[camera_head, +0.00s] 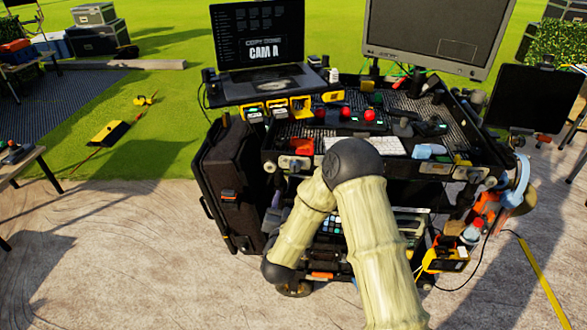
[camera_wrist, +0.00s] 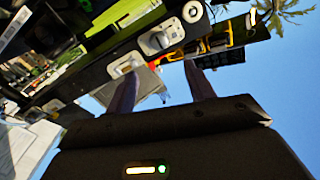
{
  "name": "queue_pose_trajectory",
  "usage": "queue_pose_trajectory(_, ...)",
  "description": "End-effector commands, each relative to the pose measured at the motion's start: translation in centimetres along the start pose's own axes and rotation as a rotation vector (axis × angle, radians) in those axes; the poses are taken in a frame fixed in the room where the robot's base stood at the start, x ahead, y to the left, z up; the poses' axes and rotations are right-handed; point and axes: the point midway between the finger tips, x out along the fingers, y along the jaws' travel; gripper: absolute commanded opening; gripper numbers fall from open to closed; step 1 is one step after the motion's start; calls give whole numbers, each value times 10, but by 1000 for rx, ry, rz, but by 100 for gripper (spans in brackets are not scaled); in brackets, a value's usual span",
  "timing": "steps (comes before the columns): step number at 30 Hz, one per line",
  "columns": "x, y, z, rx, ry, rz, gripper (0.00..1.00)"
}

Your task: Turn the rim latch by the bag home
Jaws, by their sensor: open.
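A black bag or soft case (camera_head: 225,165) with an orange patch hangs at the left side of the cart. On the cart's front rim, close to the bag, is a small pale metal fitting (camera_head: 293,163) that looks like the latch; its turn is too small to tell. In the wrist view a silver latch-like fitting (camera_wrist: 161,40) sits on the dark rim, beyond my fingertips. I cannot tell if both are the same one. My gripper (camera_wrist: 162,69) is open, its two fingers apart with nothing held between them.
The cart (camera_head: 270,158) carries a laptop (camera_head: 262,50), a large monitor (camera_head: 430,35) and several small tools. Headphones (camera_head: 517,180) and an orange-yellow device (camera_head: 445,255) hang at its right. A beige plate (camera_wrist: 125,66) sits along the rim.

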Motion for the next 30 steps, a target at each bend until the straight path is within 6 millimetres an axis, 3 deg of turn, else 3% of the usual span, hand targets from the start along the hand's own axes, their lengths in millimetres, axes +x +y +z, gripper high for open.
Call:
queue_pose_trajectory(21,117,-1,-2,1,1,-1,53)
queue_pose_trajectory(30,142,-2,0,0,0,-2,53)
